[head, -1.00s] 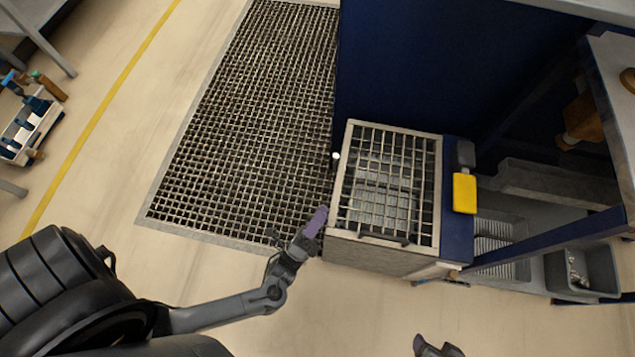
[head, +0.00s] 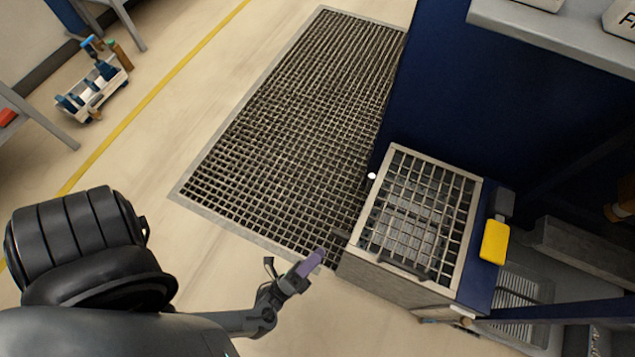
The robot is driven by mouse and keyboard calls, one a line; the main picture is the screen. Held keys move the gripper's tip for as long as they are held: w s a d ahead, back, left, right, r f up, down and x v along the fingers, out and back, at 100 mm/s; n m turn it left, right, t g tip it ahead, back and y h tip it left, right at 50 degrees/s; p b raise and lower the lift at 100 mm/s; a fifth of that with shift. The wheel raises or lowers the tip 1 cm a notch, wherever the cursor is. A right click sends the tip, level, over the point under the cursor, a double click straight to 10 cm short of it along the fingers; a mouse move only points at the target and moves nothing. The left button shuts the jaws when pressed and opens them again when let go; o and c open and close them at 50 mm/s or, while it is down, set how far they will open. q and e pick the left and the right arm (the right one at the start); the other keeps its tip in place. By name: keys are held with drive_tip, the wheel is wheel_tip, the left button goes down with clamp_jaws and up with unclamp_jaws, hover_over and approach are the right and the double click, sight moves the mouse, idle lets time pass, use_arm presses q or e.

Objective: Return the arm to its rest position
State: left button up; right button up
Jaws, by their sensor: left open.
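My left gripper (head: 320,249) shows at the lower middle of the head view, with purple on one fingertip. It is open, and I see nothing between its fingers. It is near the front left corner of the grated box (head: 392,282), over the edge of the floor grating; I cannot tell its height or whether it touches the box. My left arm (head: 240,321) comes in from the lower left and is bent. My right gripper is out of view.
A floor grating (head: 285,130) lies left of the blue bench wall (head: 470,95). A yellow block (head: 494,241) is on the box's right side. A tool caddy (head: 94,88) stands at the upper left. Bare floor lies left of the grating.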

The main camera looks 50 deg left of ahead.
use_arm(q)
drive_tip(key=shift+r, duration=0.1)
drive_tip(key=a+r+p, duration=0.3)
drive_tip(key=r+p, duration=1)
drive_tip(key=r, duration=0.3)
drive_tip(key=w+a+r+n+g+y+p, duration=0.1)
drive_tip(key=w+a+r+n+g+p, duration=0.1)
drive_tip(key=w+r+n+p, duration=0.45)
drive_tip(key=w+a+r+n+g+y+p, duration=0.1)
drive_tip(key=w+a+r+n+g+p, duration=0.2)
drive_tip(key=r, duration=0.6)
drive_tip(key=w+a+r+n+g+y+p, duration=0.1)
drive_tip(key=w+r+n+g+p, duration=0.15)
drive_tip(key=w+r+p, duration=0.4)
drive_tip(key=s+d+r+n+g+h+p, duration=0.2)
drive_tip(key=s+d+r+n+g+h, duration=0.15)
drive_tip(key=r+g, duration=0.2)
drive_tip(key=s+f+n+g, duration=0.3)
drive_tip(key=s+g, duration=0.5)
drive_tip(key=s, duration=0.3)
wheel_tip(320, 180, up, 38)
drive_tip(key=p, duration=3.8)
drive_tip(key=shift+s+d+r, duration=0.15)
drive_tip(key=shift+s+d, duration=0.05)
drive_tip(key=shift+d, duration=0.15)
